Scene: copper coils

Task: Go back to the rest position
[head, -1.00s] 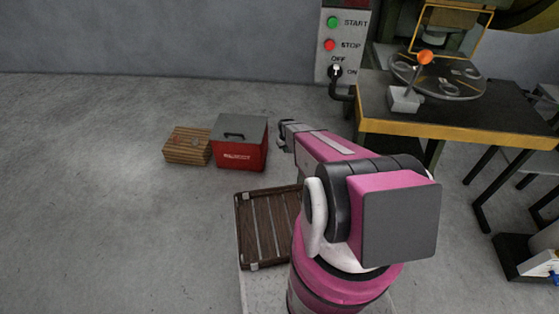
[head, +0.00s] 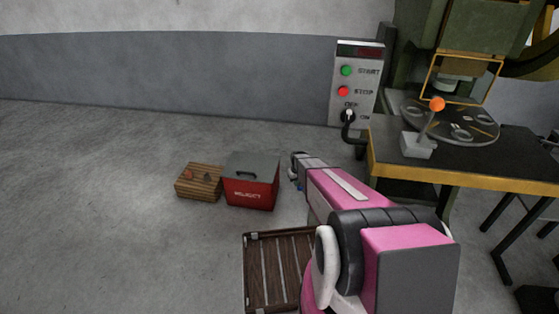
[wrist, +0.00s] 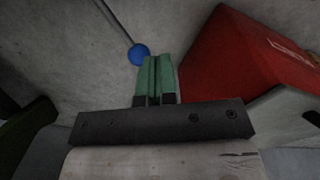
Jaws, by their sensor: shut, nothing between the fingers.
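My gripper (head: 296,166) is at the far end of my pink and white arm, just right of the red box in the head view. In the wrist view its two green fingers (wrist: 157,80) are pressed together with nothing between them. The red box (head: 250,193) with a grey lid stands on the floor; its red side (wrist: 235,70) also fills the right of the wrist view. The fingers look apart from it. A blue ball (wrist: 138,54) on a thin rod shows just beyond the fingertips; I cannot tell whether they touch.
A wooden crate (head: 199,182) stands left of the red box. A control panel (head: 357,85) with START and STOP buttons is at the wall. A yellow-edged table (head: 465,181) with an orange-knobbed lever (head: 420,145) stands at right. A slatted brown rack (head: 277,270) is in front. The left floor is clear.

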